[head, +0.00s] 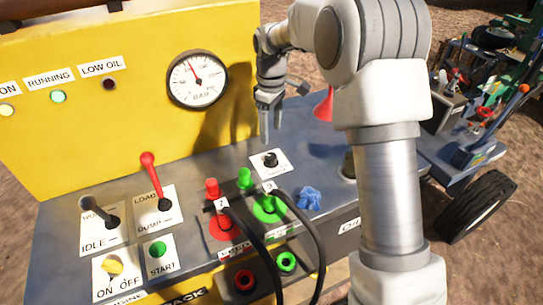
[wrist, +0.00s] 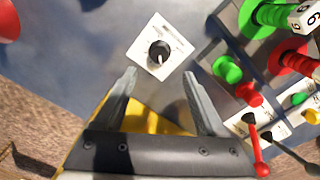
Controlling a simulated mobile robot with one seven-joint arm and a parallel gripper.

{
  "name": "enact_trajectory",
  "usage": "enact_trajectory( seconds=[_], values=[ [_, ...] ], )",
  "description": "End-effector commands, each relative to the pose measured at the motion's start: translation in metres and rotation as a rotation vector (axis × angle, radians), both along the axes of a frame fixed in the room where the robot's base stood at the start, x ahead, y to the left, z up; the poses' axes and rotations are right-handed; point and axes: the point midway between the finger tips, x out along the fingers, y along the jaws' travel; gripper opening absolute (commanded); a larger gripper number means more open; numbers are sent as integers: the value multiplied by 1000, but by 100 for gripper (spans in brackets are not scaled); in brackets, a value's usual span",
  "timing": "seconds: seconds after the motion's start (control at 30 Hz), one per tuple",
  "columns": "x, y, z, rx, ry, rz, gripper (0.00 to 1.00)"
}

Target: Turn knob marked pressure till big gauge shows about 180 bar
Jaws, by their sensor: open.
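A small black knob (head: 270,158) sits on a white label plate (head: 283,165) on the grey deck. It also shows in the wrist view, where the knob (wrist: 159,54) has a pale pointer line and its label print is too small to read. The big round gauge (head: 197,79) is on the yellow panel; its red needle points up and slightly left, and its numbers are too small to read. My gripper (head: 269,132) is open and empty, pointing down above the deck near the knob. In the wrist view the knob lies beyond the two open fingertips (wrist: 160,85).
Red and green couplings (head: 225,222) with black hoses stand left of and in front of the knob. A blue piece (head: 308,198) lies at right. A red cone (head: 323,106) stands behind my arm. Levers (head: 155,180) are at left. The deck directly around the knob is fairly clear.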

Motion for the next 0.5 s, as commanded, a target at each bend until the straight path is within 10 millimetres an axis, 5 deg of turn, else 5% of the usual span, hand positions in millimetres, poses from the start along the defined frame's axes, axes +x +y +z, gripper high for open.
enact_trajectory(
  seconds=[0.3, 0.5],
  values=[
    [-1, 0, -69, -1, 4, 0, 74],
    [0, 0, -92, 0, 1, -1, 74]
  ],
)
